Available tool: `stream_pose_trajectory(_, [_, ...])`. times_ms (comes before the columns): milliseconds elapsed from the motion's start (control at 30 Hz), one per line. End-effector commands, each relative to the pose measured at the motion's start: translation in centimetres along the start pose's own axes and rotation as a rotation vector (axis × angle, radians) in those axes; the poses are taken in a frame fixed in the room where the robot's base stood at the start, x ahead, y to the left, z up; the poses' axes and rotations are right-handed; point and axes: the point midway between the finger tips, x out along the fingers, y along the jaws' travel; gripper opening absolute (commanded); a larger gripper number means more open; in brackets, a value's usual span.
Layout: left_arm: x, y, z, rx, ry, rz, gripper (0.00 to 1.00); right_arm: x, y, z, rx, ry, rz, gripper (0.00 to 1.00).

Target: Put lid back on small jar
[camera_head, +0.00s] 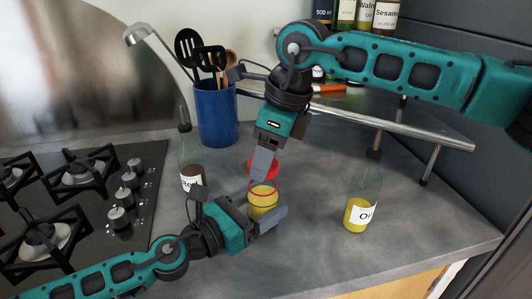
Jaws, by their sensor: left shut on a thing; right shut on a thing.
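The small jar (262,198) has yellow contents and a red ring near its top, and it is low in the middle of the counter. My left gripper (266,219) comes in from the left and is shut on the jar, one finger showing in front of it. The red lid (263,170) is just above and behind the jar's mouth, apart from it as far as I can tell. My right gripper (264,160) comes down from above and is shut on the lid, partly covering it.
An oil bottle (361,206) stands to the right, and a darker bottle (190,160) stands behind my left gripper. A blue utensil crock (216,115) is at the back, a gas stove (75,190) at left. A metal rack (400,124) with bottles spans the back right.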

Motion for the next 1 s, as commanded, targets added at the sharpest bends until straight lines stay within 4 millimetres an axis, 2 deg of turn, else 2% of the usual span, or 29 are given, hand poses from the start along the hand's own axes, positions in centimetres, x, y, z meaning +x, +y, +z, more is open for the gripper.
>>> stream_pose_trajectory(300, [0.0, 0.0, 0.0, 0.0, 0.001, 0.0, 0.16, 1.6, 0.0, -0.5, 0.0, 0.0, 0.002, 0.29])
stream_pose_trajectory(1000, [0.0, 0.0, 0.0, 0.0, 0.001, 0.0, 0.16, 1.9, 0.0, -0.6, 0.0, 0.001, 0.001, 0.29])
